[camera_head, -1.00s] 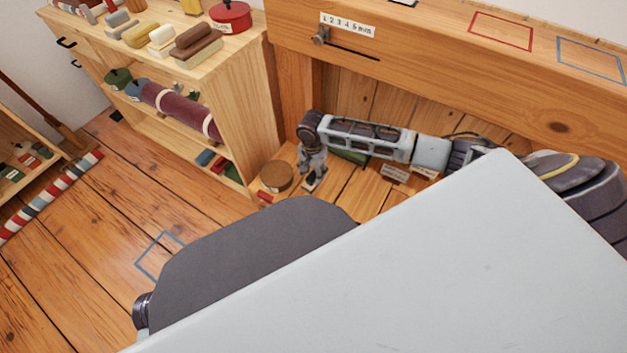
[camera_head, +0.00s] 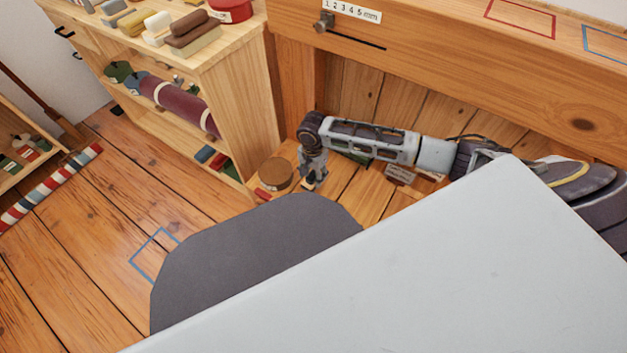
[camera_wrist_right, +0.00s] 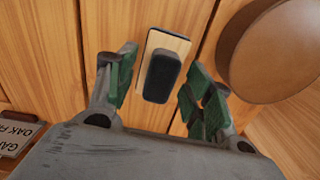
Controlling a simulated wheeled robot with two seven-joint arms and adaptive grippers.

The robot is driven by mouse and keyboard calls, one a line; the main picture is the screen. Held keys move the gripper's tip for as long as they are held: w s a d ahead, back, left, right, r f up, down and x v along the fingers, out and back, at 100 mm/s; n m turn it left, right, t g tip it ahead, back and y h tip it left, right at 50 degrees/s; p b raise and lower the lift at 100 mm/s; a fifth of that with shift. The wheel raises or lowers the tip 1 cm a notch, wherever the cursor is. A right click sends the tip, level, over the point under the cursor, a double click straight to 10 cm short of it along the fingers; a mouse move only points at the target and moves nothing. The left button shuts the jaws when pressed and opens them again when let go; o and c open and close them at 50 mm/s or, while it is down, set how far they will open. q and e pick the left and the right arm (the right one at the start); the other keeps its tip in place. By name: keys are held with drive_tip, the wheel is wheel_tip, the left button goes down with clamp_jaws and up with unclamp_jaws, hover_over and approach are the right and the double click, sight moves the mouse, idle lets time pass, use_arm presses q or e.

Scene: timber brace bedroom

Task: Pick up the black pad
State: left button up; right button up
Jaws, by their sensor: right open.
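The black pad (camera_wrist_right: 161,76) is a small dark rounded block on a light wooden plate that lies on the floorboards. In the right wrist view it sits between the two fingers of my right gripper (camera_wrist_right: 160,90), with a gap on each side. My right gripper also shows in the head view (camera_head: 313,180), pointing down close to the floor beside the shelf. It is open and empty. In the head view the pad is mostly hidden at the fingertips. My left gripper is not in view.
A round brown lidded tub (camera_head: 275,173) stands close beside the right gripper. A wooden shelf (camera_head: 235,115) with rolls and blocks is to the left. The workbench front (camera_head: 450,70) overhangs my right arm. A small label card (camera_head: 400,174) lies near the forearm.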

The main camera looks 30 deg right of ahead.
idle(0.4)
clamp_jaws()
drive_tip(key=shift+r, duration=0.15)
idle(0.4)
